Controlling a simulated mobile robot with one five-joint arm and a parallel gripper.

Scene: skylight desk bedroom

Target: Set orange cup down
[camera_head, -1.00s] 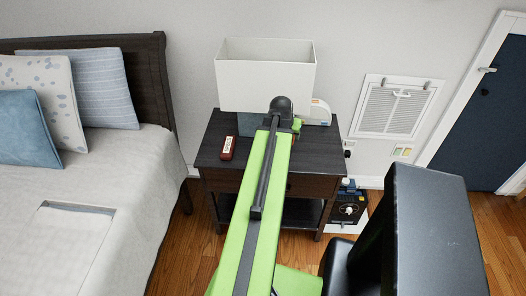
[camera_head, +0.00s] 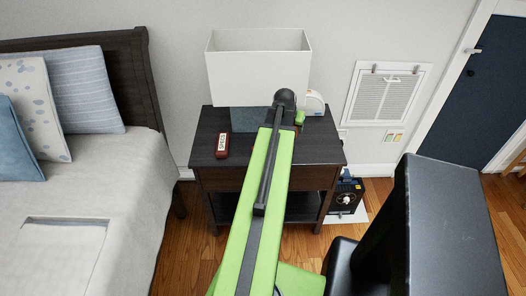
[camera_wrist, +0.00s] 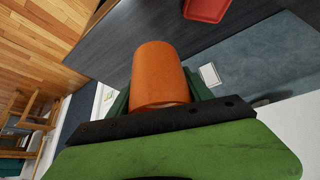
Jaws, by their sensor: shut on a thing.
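The orange cup (camera_wrist: 158,72) is in the wrist view, held between the green fingers of my gripper (camera_wrist: 160,95). It lies across the picture over the dark nightstand top (camera_wrist: 120,50); I cannot tell whether it touches the top. In the head view my arm reaches over the nightstand (camera_head: 262,150), and my gripper and most of the cup are hidden behind the arm's end. A small reddish patch beside the arm's end may be part of the cup.
A lamp with a white shade (camera_head: 258,78) and blue-grey base stands at the back of the nightstand. A red box (camera_head: 222,145) lies at its left. A white rounded object (camera_head: 313,103) stands back right. The bed (camera_head: 90,200) is left, a dark chair (camera_head: 440,220) right.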

